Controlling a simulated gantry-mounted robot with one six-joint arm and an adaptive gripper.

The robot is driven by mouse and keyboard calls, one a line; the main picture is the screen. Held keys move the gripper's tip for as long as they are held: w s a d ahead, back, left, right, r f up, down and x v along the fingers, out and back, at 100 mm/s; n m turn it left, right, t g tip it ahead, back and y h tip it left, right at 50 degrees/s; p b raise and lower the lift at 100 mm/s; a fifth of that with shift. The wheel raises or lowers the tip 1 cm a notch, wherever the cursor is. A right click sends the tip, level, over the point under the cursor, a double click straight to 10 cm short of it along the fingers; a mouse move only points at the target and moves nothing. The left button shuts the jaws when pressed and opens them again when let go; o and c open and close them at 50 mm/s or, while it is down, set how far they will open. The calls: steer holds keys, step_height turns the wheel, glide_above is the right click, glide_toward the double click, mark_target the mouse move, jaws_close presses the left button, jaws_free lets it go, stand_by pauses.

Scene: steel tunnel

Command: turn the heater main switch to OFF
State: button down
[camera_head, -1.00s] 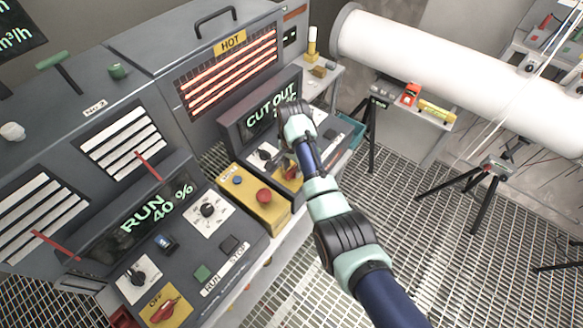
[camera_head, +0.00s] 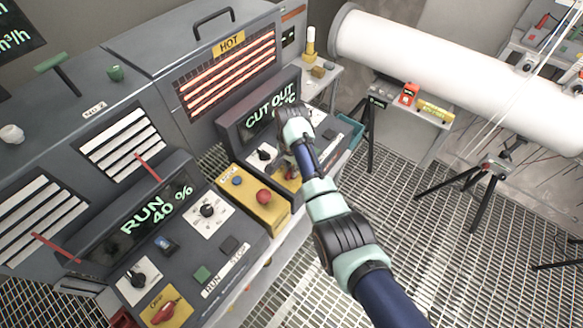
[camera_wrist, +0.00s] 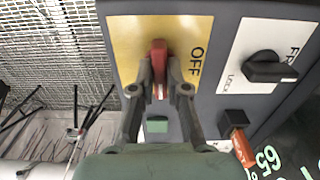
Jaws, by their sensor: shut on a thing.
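The heater main switch is a red handle (camera_wrist: 159,58) on a yellow plate (camera_wrist: 125,30) in the wrist view. The word OFF (camera_wrist: 196,62) is printed to the right of the handle, turned sideways. My gripper (camera_wrist: 161,90) has one finger on each side of the red handle and is shut on it. The handle lies lengthwise up and down in this picture. In the head view my gripper (camera_head: 287,172) is over the heater panel below the CUT OUT display (camera_head: 271,106); my arm partly hides the switch there.
A black knob on a white plate (camera_wrist: 268,70), a green button (camera_wrist: 157,125) and an orange-red rocker (camera_wrist: 241,146) sit close by. In the head view a yellow box with a red button (camera_head: 263,196) stands left of my gripper.

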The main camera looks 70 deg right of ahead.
steer(key=n+p, duration=0.2)
steer(key=n, duration=0.1)
steer(key=shift+r, duration=0.15)
steer(key=n+p, duration=0.1)
steer(key=n, duration=0.4)
steer(key=shift+n+p, duration=0.3)
steer(key=shift+n, duration=0.1)
steer(key=n, duration=0.4)
steer(key=shift+n+p, duration=0.3)
steer(key=shift+p, duration=0.1)
steer(key=shift+n, duration=2)
steer(key=c, duration=1.2)
jaws_free()
steer(key=shift+o, duration=0.2)
